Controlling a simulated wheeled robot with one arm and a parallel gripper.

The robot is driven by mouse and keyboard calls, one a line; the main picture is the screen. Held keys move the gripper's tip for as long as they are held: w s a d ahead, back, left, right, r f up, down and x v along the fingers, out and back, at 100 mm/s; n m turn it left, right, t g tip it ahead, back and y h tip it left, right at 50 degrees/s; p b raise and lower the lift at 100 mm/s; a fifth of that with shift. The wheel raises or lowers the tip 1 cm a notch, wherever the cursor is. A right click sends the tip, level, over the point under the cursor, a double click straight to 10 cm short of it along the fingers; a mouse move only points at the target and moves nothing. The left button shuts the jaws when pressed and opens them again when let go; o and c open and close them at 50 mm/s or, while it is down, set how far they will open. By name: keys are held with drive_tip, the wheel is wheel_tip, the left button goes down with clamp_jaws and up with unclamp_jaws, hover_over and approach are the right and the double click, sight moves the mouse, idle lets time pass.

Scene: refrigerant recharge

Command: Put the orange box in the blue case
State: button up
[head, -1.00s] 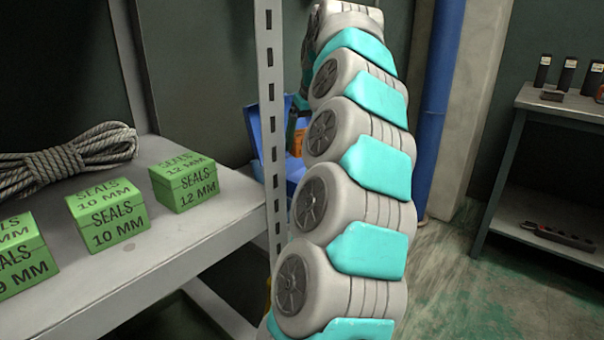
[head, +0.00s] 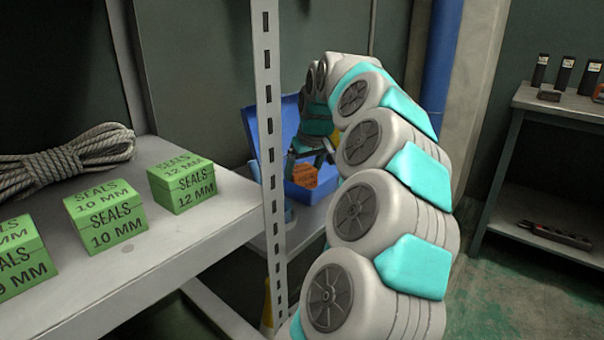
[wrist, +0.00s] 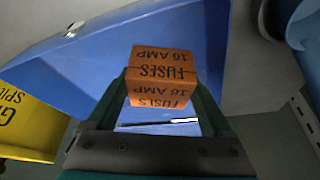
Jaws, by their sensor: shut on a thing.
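The orange box (wrist: 162,72), marked FUSES 10 AMP, is between my gripper's fingers in the wrist view. My gripper (wrist: 161,95) is shut on it. In the head view the orange box (head: 304,175) shows just below my gripper (head: 309,158), partly covered by it. The blue case (head: 327,189) stands open behind the shelf post, partly hidden by the post and my arm. The box appears over the case's opening; I cannot tell whether it touches the bottom. In the wrist view the blue case (wrist: 60,65) fills the area behind the box.
A perforated shelf post (head: 268,150) stands left of my arm. Green seal boxes (head: 182,184) and a coiled rope (head: 75,150) lie on the near shelf. A yellow box (wrist: 30,122) is beside the case in the wrist view. A bench (head: 560,105) stands at right.

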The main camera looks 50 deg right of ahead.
drive_tip(key=shift+f, duration=0.15)
drive_tip(key=o, duration=1.3)
drive_tip(key=shift+s+r, duration=0.1)
drive_tip(key=shift+r, duration=0.55)
drive_tip(key=v, duration=1.1)
drive_tip(key=shift+s, duration=0.15)
